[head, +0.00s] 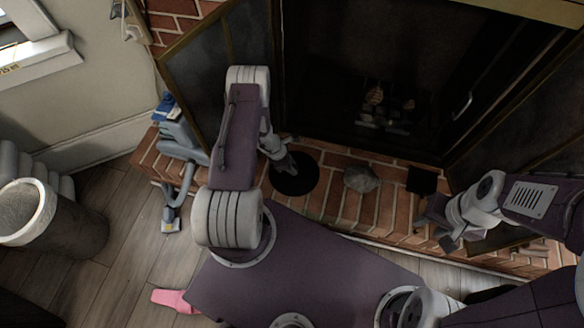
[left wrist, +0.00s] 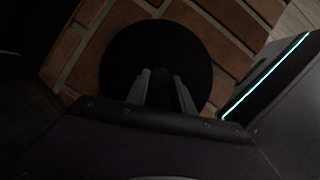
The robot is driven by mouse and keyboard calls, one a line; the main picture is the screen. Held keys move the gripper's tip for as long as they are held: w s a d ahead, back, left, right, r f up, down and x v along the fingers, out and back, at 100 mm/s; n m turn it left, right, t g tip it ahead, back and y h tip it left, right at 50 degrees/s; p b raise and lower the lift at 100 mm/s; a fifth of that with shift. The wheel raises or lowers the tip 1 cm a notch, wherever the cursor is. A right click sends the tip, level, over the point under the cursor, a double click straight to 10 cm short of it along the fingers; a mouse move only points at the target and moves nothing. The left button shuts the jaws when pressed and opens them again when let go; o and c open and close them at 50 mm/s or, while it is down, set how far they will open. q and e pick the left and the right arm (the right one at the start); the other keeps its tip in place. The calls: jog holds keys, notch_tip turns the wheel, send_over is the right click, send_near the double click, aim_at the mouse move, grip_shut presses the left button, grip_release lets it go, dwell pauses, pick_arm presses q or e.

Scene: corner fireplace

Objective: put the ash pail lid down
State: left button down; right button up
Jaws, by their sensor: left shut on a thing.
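The ash pail lid (head: 300,184) is a flat black disc at the brick hearth, in front of the fireplace opening. My left gripper (head: 283,163) is over it, shut on a dark part at its middle. In the left wrist view the round lid (left wrist: 128,48) shows dark against the bricks, with the two grey fingers (left wrist: 166,88) on either side of a dark knob. I cannot tell whether the lid touches the bricks. My right gripper (head: 440,225) is at the right, over the hearth's front edge, with its fingers apart and nothing seen between them.
A grey stone (head: 361,179) and a small black block (head: 421,180) are on the hearth (head: 335,205) right of the lid. A blue-grey appliance (head: 178,140) stands at the hearth's left end. A tall grey bin (head: 60,225) and a pink object (head: 174,299) are on the floor.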

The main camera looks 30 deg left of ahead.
pick_arm(q)
jog(key=shift+f, duration=0.1)
jog(key=c, duration=1.1)
grip_release()
jog(key=p+v, duration=0.3)
jog(key=v, duration=0.4)
notch_tip(320, 180, up, 7)
jog(key=m, duration=0.4)
send_over(286, 173)
jog(key=w+d, duration=0.1)
jog(key=d, duration=0.2)
jog(key=s+d+r+m+g, duration=0.25)
jog(key=d+r+m, duration=0.25)
jog(key=r+m, duration=0.4)
jog(key=s+r+m+y, duration=0.1)
jog(key=s+r+m, duration=0.2)
jog(key=r+m, duration=0.1)
jog(key=s+d+r+m+y, duration=0.1)
jog(key=s+r+m, duration=0.2)
jog(key=r+m, duration=0.1)
jog(key=s+d+r+m+t+y, duration=0.1)
jog(key=s+r+m, duration=0.2)
jog(key=r+m, duration=0.1)
jog(key=shift+s+d, duration=0.1)
jog(key=shift+s, duration=0.15)
